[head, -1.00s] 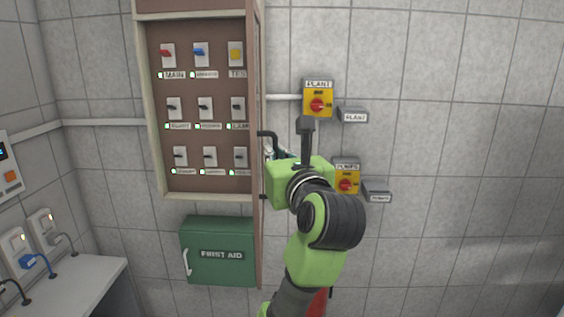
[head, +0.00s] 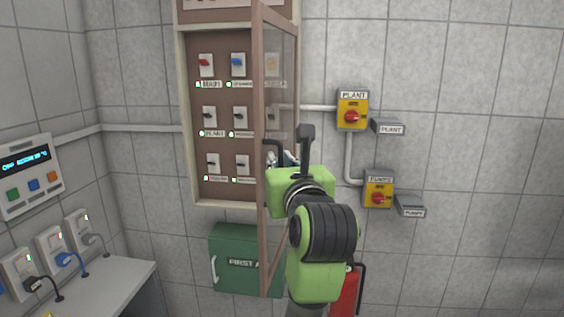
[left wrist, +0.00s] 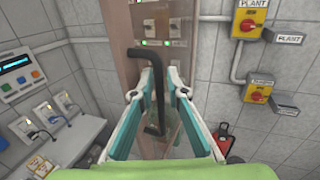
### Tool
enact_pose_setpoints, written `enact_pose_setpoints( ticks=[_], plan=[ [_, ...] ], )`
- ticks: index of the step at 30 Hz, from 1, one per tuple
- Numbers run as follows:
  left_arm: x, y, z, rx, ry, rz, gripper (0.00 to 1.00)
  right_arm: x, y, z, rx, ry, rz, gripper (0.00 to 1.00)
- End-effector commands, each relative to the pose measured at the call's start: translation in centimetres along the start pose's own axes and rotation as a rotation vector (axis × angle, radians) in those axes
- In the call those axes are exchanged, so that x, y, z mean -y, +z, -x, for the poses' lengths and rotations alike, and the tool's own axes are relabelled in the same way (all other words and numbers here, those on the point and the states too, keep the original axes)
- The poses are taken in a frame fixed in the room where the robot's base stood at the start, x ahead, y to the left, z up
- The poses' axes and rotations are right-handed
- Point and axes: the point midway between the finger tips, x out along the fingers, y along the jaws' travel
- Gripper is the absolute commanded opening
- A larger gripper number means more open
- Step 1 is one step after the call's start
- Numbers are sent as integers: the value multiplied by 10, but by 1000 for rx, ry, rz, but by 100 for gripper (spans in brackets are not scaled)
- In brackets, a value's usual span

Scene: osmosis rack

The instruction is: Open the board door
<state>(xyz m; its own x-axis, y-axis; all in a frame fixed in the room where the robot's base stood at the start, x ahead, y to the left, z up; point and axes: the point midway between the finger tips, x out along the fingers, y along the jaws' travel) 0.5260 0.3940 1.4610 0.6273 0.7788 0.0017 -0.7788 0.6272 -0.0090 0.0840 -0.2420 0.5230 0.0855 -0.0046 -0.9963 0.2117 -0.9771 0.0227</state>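The board door (head: 279,130) is a brown-framed glass panel that stands swung out from the switch board, part of which shows through its glass. Its black bar handle (head: 269,150) sits on the near edge. It also shows in the left wrist view (left wrist: 104,66) as a bent bar running down between the fingers. My left gripper (head: 290,160) is at the handle in the head view, largely hidden by its own green body. In the left wrist view its teal fingers (left wrist: 161,80) close in on both sides of the bar. My right gripper is not in view.
The board (head: 208,145) holds rows of switches. A green first aid box (head: 230,262) hangs below it. Yellow switch boxes (head: 352,111) with red knobs are on the wall at right, and a red extinguisher (head: 345,292) below. A bench (head: 115,285) with sockets is at left.

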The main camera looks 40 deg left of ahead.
Motion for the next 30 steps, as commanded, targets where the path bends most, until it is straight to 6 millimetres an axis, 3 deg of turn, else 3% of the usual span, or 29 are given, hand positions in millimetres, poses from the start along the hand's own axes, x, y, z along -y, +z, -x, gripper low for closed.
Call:
enact_pose_setpoints(
  ticks=[4, 8, 15, 21, 30],
  plan=[
    [0, 0, 0, -1, -1, 0, 14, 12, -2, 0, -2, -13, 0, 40],
    [2, -1, 10, -2, -4, 2, 14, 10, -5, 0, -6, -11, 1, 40],
    [2, 0, 50, -1, -5, 3, 14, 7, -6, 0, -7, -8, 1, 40],
    [1, 0, 72, -1, -2, 0, 14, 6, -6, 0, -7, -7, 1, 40],
    [0, 0, 76, 0, 0, -1, 14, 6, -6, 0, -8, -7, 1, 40]
  ],
)
